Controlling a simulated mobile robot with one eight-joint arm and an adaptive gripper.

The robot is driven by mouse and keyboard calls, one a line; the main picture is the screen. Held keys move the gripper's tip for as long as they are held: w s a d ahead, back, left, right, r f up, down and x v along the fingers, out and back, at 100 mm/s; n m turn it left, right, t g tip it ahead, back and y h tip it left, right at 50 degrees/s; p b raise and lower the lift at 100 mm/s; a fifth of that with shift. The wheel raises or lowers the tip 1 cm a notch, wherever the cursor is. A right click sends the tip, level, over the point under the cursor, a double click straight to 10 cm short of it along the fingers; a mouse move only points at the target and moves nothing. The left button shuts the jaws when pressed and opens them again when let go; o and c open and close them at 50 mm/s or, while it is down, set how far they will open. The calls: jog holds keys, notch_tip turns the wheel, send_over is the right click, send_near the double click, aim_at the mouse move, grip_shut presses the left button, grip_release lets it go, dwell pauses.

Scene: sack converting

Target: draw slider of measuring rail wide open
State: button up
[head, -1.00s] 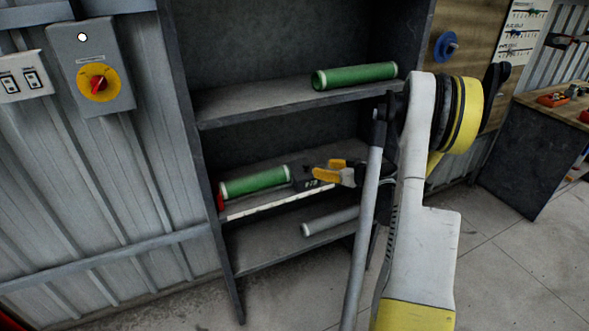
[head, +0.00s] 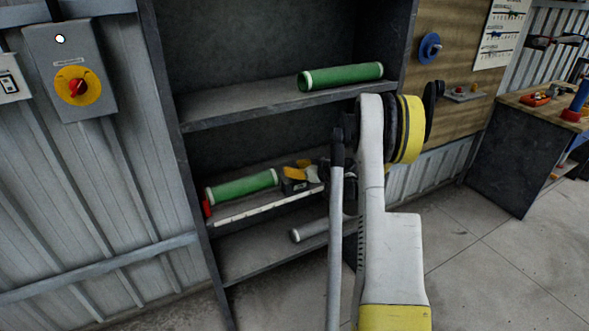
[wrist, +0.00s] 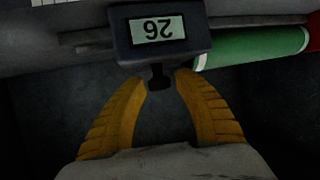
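The measuring rail (head: 258,209) is a pale strip with scale marks along the front edge of a lower shelf, with a red piece (head: 207,207) at its left end. Its slider (head: 294,187) is a dark block near the right part of the visible rail. In the wrist view the slider (wrist: 160,33) has a display reading 26, upside down, and a short dark tab below. My gripper (wrist: 162,80) has its yellow fingers apart, one each side of the tab, with no clear grip on it. In the head view my gripper (head: 307,170) is at the slider; my arm hides what lies right.
Green rolls lie on the upper shelf (head: 341,76) and behind the rail (head: 241,187). A grey roll (head: 310,230) lies on the shelf below. A shelf side panel (head: 184,170) stands left. The floor (head: 480,260) at right is clear.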

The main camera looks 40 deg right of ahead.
grip_shut()
jog(key=s+d, duration=0.1)
jog(key=d, duration=0.5)
jog(key=s+d, duration=0.2)
jog(key=d, duration=0.4)
jog(key=s+d, duration=0.1)
jog(key=d, duration=0.5)
jog(key=shift+s+d+r, duration=0.1)
jog(key=shift+s+d, duration=0.15)
jog(key=shift+d, duration=0.15)
jog(key=shift+o, duration=2.2)
grip_release()
jog(key=shift+d, duration=0.15)
jog(key=v, duration=1.2)
